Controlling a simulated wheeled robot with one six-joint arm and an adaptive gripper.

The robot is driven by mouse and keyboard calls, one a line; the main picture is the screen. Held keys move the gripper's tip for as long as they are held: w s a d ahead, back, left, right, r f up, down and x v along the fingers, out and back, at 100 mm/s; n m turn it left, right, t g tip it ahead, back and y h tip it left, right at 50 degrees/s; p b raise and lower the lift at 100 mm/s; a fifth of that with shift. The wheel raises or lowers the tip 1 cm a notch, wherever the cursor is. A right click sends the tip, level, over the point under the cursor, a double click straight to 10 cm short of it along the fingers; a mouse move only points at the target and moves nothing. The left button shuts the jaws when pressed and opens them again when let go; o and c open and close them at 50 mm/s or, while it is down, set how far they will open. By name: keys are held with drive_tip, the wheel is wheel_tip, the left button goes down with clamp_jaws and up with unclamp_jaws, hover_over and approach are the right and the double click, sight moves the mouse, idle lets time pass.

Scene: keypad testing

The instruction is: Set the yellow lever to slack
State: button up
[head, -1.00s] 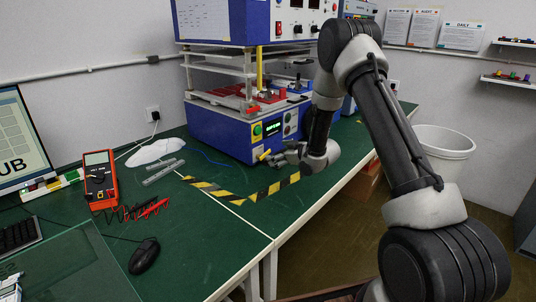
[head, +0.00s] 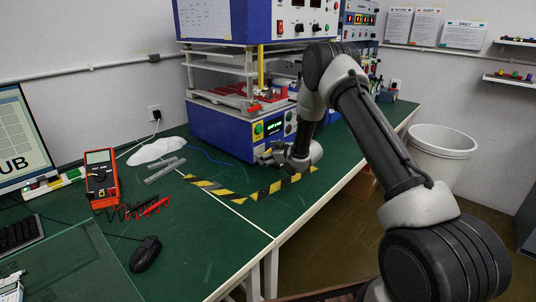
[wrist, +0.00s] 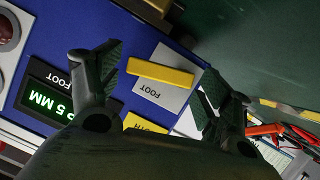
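The yellow lever (wrist: 160,73) shows in the wrist view as a short bar over a pale plate marked FOOT, on the blue front of the machine. My gripper (wrist: 162,66) is open, with one finger on each side of the lever. I see gaps between the fingers and the lever, and nothing is held. In the head view my gripper (head: 272,160) is low at the front of the blue machine (head: 222,131), and the lever is mostly hidden there. I cannot read any "slack" label.
A lit green display (wrist: 45,104) and a red button (wrist: 8,28) lie left of the gripper in the wrist view. Yellow-black tape (head: 225,193) marks the green bench. A red multimeter (head: 101,178) and a mouse (head: 145,254) are farther left.

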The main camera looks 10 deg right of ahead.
drive_tip(key=c, duration=0.6)
drive_tip(key=shift+d+f+m+g+y, duration=0.2)
drive_tip(key=shift+f+m+g+y, duration=0.15)
drive_tip(key=shift+m, duration=0.25)
drive_tip(key=shift+w+m+y, duration=0.1)
drive_tip(key=shift+m+y, duration=0.15)
drive_tip(key=shift+m, duration=0.25)
drive_tip(key=o, duration=1)
drive_tip(key=v, duration=1.2)
drive_tip(key=shift+r, duration=0.1)
